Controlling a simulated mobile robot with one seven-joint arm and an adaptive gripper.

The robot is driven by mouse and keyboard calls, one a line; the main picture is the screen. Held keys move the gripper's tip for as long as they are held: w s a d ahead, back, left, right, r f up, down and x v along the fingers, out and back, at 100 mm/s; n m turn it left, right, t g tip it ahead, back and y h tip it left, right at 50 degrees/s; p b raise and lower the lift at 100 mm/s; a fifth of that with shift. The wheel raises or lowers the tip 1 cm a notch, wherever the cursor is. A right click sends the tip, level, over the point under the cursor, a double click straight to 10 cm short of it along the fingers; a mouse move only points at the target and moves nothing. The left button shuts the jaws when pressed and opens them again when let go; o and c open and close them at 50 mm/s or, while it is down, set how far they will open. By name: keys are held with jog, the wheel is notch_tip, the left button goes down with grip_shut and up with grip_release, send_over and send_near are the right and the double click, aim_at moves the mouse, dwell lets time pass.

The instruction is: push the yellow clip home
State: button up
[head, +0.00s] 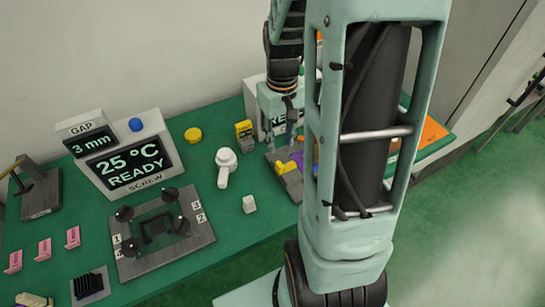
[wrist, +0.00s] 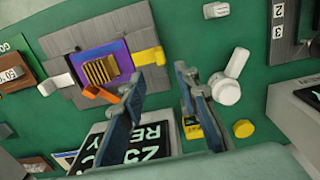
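The yellow clip (wrist: 148,58) sits at the right side of a grey fixture (wrist: 122,22) in the wrist view, against the edge of a purple board (wrist: 88,55) that carries a tan finned block (wrist: 100,70). The yellow clip also shows in the head view (head: 287,167), beside the purple board. My gripper (wrist: 160,75) is open, its two blue fingers apart with nothing between them. The left fingertip appears just below the clip in the wrist view; I cannot tell whether they touch. In the head view my arm hides part of the fixture.
An orange lever (wrist: 100,94) lies at the board's lower edge. A display box (wrist: 150,142) stands close by the fingers. A white knob with a handle (head: 226,160), a white block (head: 249,204), a yellow-and-black item (head: 244,129) and a yellow disc (head: 193,134) stand left of the fixture in the head view.

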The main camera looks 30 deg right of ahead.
aim_at(280, 164)
notch_tip(280, 164, down, 10)
jog(key=shift+f, duration=0.1)
dwell(0.4)
jog(key=shift+c, duration=0.6)
jog(key=shift+w, duration=0.1)
grip_shut()
